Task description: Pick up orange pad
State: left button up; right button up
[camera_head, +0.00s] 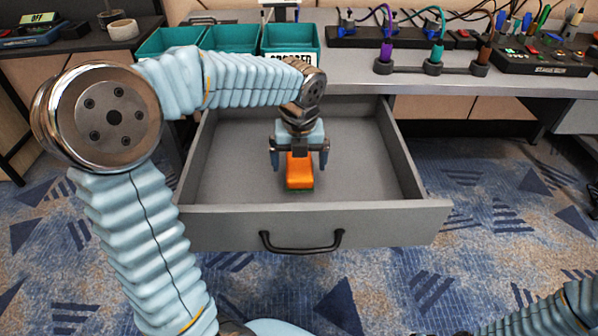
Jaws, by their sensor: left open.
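The orange pad (300,172) is a small block with a dark green underside, lying in the open grey drawer (235,180). My left gripper (299,168) points down into the drawer, with its two fingers on either side of the pad's far part. The fingers are apart; I cannot tell whether either touches the pad. The far end of the pad is partly hidden under the gripper. Part of my right arm shows at the lower right, but its gripper is not clearly visible.
The drawer has raised walls and a black front handle (302,246); its floor around the pad is clear. Teal bins (290,40) stand on the bench behind. A cable rack (435,68) and a black switch box (540,58) sit to the right.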

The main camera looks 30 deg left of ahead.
pick_arm(q)
notch_tip(320, 180, down, 2)
jog(key=shift+w+f, duration=0.1)
jog(key=shift+f, duration=0.05)
jog(key=shift+c, duration=0.2)
jog(key=c, duration=1.2)
notch_tip(320, 180, up, 3)
jog(key=shift+r, duration=0.2)
jog(key=d+r, duration=0.1)
jog(key=r, duration=0.1)
jog(key=s+d+r, duration=0.1)
jog(key=d+r, duration=0.1)
jog(key=s+d+r+p, duration=0.1)
jog(key=r, duration=0.1)
jog(key=shift+s+d, duration=0.15)
jog(key=s+d+r, duration=0.1)
jog(key=d, duration=0.1)
jog(key=s+d+r, duration=0.1)
jog(key=s+d, duration=0.1)
jog(key=d, duration=0.1)
jog(key=s+d+r, duration=0.1)
jog(key=d, duration=0.2)
jog(key=shift+s+r, duration=0.2)
jog(key=shift+r, duration=0.15)
